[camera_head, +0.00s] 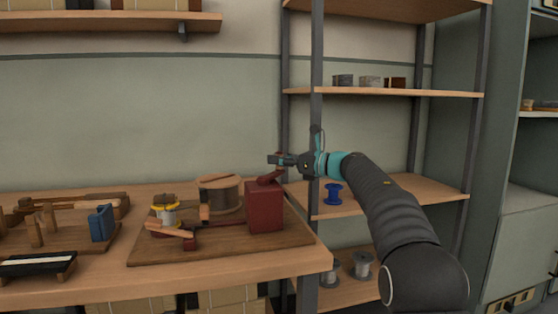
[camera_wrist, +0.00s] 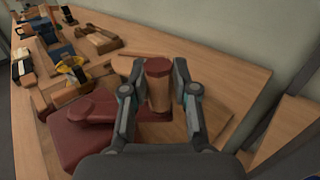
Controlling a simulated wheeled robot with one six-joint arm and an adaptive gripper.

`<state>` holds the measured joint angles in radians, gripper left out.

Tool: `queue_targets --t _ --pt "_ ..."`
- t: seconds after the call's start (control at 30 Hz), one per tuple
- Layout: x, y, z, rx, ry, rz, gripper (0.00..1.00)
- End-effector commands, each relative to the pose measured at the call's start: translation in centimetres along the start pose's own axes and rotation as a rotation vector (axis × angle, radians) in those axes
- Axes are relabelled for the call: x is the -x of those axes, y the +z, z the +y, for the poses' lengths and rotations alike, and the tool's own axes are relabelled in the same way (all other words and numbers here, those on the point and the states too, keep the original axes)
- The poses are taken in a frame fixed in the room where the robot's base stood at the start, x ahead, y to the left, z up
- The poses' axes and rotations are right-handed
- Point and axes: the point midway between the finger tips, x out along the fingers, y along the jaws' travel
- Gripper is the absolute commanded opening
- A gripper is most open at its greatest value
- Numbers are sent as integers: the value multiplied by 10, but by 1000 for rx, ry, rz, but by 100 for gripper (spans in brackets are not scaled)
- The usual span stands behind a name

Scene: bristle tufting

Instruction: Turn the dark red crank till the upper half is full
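The dark red crank (camera_head: 268,179) sits on top of a dark red box (camera_head: 265,208) on the bench board. In the wrist view the crank arm (camera_wrist: 92,113) lies over the box (camera_wrist: 75,148), and its upright brown handle (camera_wrist: 158,92) with a dark red cap stands between my fingers. My gripper (camera_head: 275,159) is at the crank's upper end; in the wrist view its fingers (camera_wrist: 157,80) are apart on both sides of the handle, with narrow gaps showing. A round wooden drum (camera_head: 219,194) stands left of the box; how full its upper half is cannot be seen.
A spool with a yellow rim (camera_head: 164,212) and a red-and-wood lever (camera_head: 180,232) stand on the board (camera_head: 285,240). A blue block (camera_head: 101,223) and wooden tools lie at left. Shelves at right hold a blue spool (camera_head: 333,194) and grey spools (camera_head: 362,265).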

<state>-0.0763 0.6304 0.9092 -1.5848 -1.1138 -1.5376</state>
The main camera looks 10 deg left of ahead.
Motion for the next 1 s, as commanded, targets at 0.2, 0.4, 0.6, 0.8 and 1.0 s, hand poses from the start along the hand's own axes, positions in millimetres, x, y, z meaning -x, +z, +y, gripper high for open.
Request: queue_targets --t 0.2,0.4,0.6,0.8,1.0 --pt "0 0 0 -1 2 1 50" --pt "2 0 0 -1 2 1 50" --pt "26 0 0 -2 0 2 50" --pt "67 1 -1 -1 -2 1 50" --pt "101 0 -1 -1 -2 0 50"
